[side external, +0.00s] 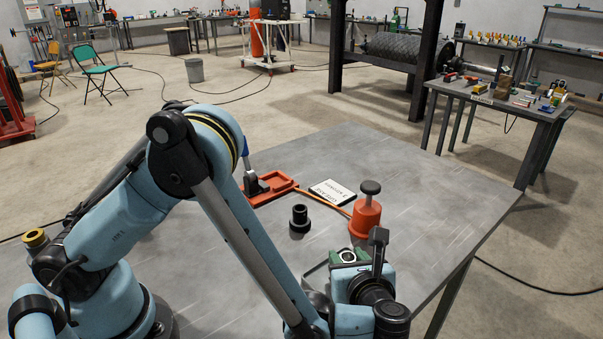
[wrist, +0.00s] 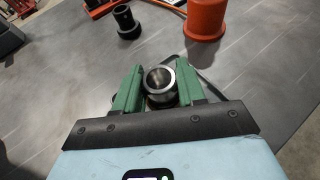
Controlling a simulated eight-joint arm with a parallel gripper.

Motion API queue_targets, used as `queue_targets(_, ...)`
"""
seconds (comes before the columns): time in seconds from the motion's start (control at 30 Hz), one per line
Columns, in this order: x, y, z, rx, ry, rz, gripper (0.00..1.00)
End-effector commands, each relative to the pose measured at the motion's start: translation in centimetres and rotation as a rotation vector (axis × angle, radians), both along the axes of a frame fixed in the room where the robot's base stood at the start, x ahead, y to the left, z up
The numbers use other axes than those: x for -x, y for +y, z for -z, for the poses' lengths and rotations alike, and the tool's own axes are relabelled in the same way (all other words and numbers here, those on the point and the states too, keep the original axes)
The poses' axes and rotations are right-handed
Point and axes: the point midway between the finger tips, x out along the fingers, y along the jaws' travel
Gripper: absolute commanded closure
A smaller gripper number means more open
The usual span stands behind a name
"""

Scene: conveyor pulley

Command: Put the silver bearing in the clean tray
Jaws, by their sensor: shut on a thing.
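My gripper (wrist: 160,88) has green fingers and is shut on the silver bearing (wrist: 159,77), a short hollow metal cylinder with its open end showing in the wrist view. In the side view the gripper (side external: 348,258) is low at the table's near right, and the bearing's pale ring (side external: 346,256) shows between its fingers. A thin-rimmed tray (side external: 314,272) lies beside and partly behind the gripper. Most of it is hidden by my arm, so I cannot tell whether it is the clean tray or whether the bearing touches it.
A black flanged bushing (side external: 299,219) and an orange can with a black plunger (side external: 366,213) stand beyond the gripper. Farther back are a red tray (side external: 268,188) with a black part and a white printed card (side external: 332,192). The table's right side is clear.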

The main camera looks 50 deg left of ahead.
Motion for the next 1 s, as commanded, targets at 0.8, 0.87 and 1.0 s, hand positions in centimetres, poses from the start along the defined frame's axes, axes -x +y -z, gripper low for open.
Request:
queue_targets(0.8, 0.01, 0.02, 1.04, 0.0, 0.0, 0.0, 0.35)
queue_targets(0.87, 0.01, 0.02, 1.03, 0.0, 0.0, 0.0, 0.35)
queue_targets(1.0, 0.02, 0.03, 0.83, 0.0, 0.0, 0.0, 0.35)
